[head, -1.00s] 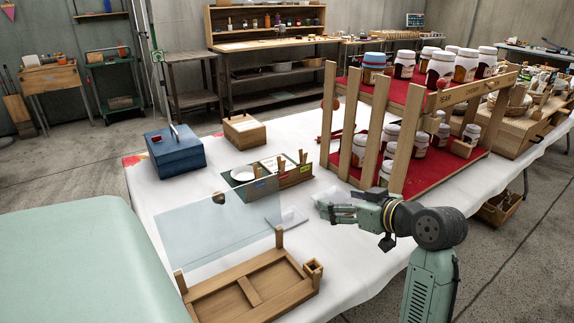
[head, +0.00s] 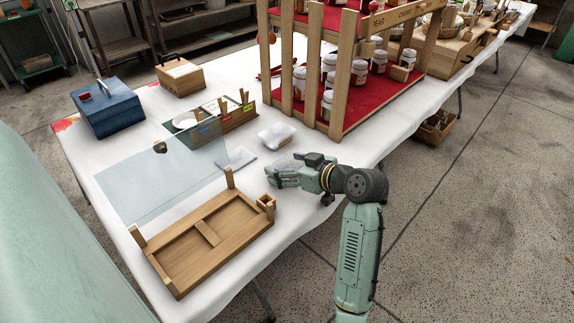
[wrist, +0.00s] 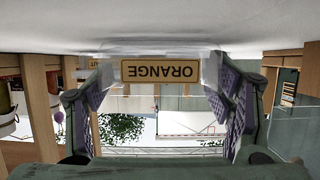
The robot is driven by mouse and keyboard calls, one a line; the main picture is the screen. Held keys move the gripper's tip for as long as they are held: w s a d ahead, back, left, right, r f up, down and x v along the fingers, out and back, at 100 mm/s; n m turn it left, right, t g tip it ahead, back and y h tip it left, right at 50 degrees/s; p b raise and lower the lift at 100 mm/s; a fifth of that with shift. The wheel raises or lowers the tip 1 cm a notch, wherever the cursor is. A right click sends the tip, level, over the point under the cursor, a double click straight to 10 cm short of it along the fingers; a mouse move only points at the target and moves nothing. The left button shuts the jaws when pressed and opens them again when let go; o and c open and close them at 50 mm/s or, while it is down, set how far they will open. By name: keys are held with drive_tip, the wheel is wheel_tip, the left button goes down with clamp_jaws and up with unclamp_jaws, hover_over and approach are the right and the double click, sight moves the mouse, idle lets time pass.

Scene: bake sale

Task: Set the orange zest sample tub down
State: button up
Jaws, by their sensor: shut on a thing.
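My gripper (head: 274,178) is low over the front part of the white-clothed table, right of the wooden frame. In the wrist view its two fingers (wrist: 160,95) close from both sides on the clear orange zest tub (wrist: 160,71), whose tan label reads ORANGE upside down. In the head view the tub is mostly hidden by the fingers. The white cloth is close to the tub in the wrist view; I cannot tell whether they touch. Another clear tub (head: 277,136) stands on the cloth beyond my gripper, near the shelf's foot.
A flat clear slab (head: 236,158) lies left of my gripper. The wooden frame (head: 207,232) with its glass pane (head: 150,180) fills the front left. A green divided caddy (head: 232,121), a blue box (head: 108,108) and a jar shelf (head: 343,112) stand behind.

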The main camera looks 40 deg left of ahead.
drive_tip(key=shift+f, duration=0.2)
drive_tip(key=o, duration=0.9)
drive_tip(key=shift+r, duration=0.2)
drive_tip(key=shift+d+r, duration=0.1)
drive_tip(key=shift+r, duration=0.05)
drive_tip(key=b+v, duration=0.1)
drive_tip(key=v, duration=1)
drive_tip(key=shift+d+r+b, duration=0.1)
drive_tip(key=shift+d+b, duration=0.2)
drive_tip(key=shift+d, duration=0.05)
